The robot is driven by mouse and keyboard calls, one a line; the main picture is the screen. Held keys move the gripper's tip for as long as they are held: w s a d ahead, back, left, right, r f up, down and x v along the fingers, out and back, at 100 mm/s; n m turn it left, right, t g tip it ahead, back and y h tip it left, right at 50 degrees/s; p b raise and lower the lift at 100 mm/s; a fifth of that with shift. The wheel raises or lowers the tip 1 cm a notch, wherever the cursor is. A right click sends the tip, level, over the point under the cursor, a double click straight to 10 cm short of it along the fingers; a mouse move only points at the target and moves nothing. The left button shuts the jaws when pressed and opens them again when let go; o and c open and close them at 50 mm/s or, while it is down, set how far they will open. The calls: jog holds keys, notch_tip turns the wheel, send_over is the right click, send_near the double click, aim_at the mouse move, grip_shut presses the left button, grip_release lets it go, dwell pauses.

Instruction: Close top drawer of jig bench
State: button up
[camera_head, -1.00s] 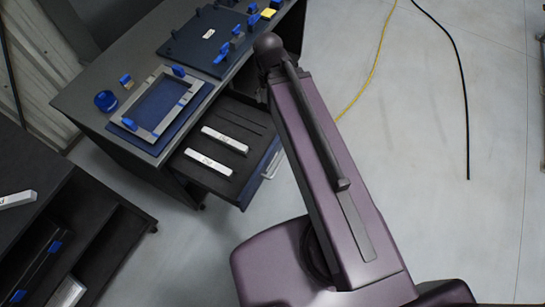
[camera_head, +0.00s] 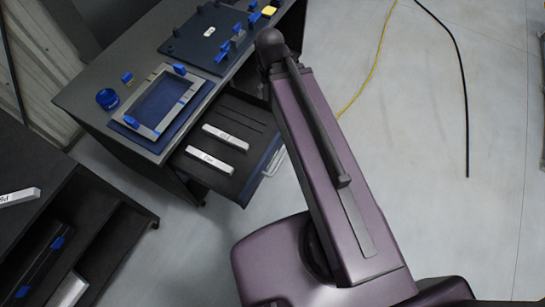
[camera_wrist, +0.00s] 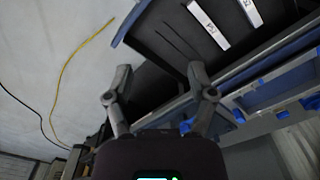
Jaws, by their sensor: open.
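The jig bench (camera_head: 75,102) is dark grey and stands at upper left in the head view. Its top drawer (camera_head: 222,180) is pulled out, with a blue front and a light handle (camera_head: 272,161). Two white labelled bars (camera_head: 209,160) lie in the drawer's dark insert, beside narrow empty slots. The drawer also shows at the top of the wrist view (camera_wrist: 150,45). My gripper (camera_wrist: 160,85) is open and empty in the wrist view, its two fingers apart near the drawer. In the head view my arm hides it. Whether it touches the drawer I cannot tell.
A metal frame fixture (camera_head: 140,128) and a dark blue plate with blue clamps (camera_head: 190,48) sit on the bench top. A dark shelf unit (camera_head: 90,205) stands at lower left. A yellow cable (camera_head: 376,62) and black cable (camera_head: 464,100) lie on otherwise clear floor at right.

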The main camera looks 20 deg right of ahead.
jog(key=shift+f+b, duration=0.5)
jog(key=c, duration=0.7)
jog(key=shift+f+b, duration=0.7)
grip_shut()
jog(key=shift+r, duration=0.1)
